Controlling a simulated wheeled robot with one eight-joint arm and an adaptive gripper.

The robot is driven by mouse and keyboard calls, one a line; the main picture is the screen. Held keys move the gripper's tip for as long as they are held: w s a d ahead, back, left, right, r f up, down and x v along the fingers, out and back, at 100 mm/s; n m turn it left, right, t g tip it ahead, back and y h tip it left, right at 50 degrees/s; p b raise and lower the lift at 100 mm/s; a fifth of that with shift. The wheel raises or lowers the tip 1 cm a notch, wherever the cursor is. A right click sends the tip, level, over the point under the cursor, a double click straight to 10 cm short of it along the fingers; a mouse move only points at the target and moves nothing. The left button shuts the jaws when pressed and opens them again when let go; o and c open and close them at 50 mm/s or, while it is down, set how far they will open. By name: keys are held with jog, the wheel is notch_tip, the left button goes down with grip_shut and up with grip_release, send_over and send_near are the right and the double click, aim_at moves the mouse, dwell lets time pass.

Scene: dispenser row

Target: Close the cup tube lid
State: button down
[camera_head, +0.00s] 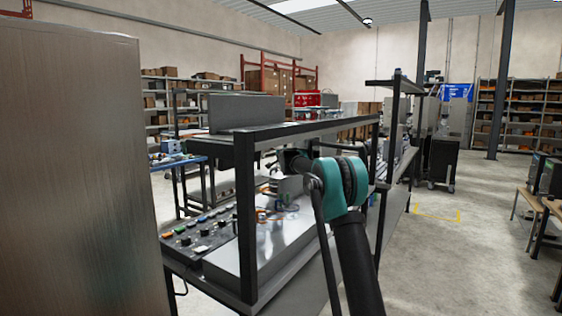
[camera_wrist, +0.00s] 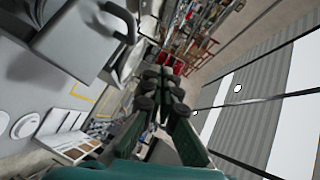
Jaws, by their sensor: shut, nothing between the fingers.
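I cannot pick out a cup tube or its lid for certain in either view. In the wrist view, my gripper (camera_wrist: 168,92) shows its green fingers with dark pads close together and nothing between them. A grey box-like body (camera_wrist: 78,38) with a dark curved part at its corner is at the upper left of that view, apart from the fingers. In the head view, my teal arm joint (camera_head: 338,185) is in front of the workbench, and the gripper cannot be made out clearly.
A tall brushed-metal cabinet (camera_head: 80,170) fills the left of the head view. A dark-framed workbench (camera_head: 246,230) holds a button panel (camera_head: 192,236) and a small grey box (camera_head: 287,184) near cables. Open floor (camera_head: 440,255) lies to the right.

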aim_at(274, 175)
jog(key=shift+w+a+f, duration=0.35)
jog(key=shift+w+a, duration=0.05)
jog(key=shift+a, duration=0.15)
jog(key=shift+w+a+f, duration=0.3)
jog(key=shift+w+a, duration=0.1)
jog(key=shift+a, duration=0.15)
jog(key=shift+w+a+f+n+g, duration=0.25)
jog(key=shift+a+f+n+g, duration=0.1)
jog(key=shift+n+g, duration=0.05)
jog(key=shift+w+a+f, duration=0.25)
jog(key=shift+a+f, duration=0.1)
jog(key=shift+f, duration=0.1)
jog(key=shift+r, duration=0.15)
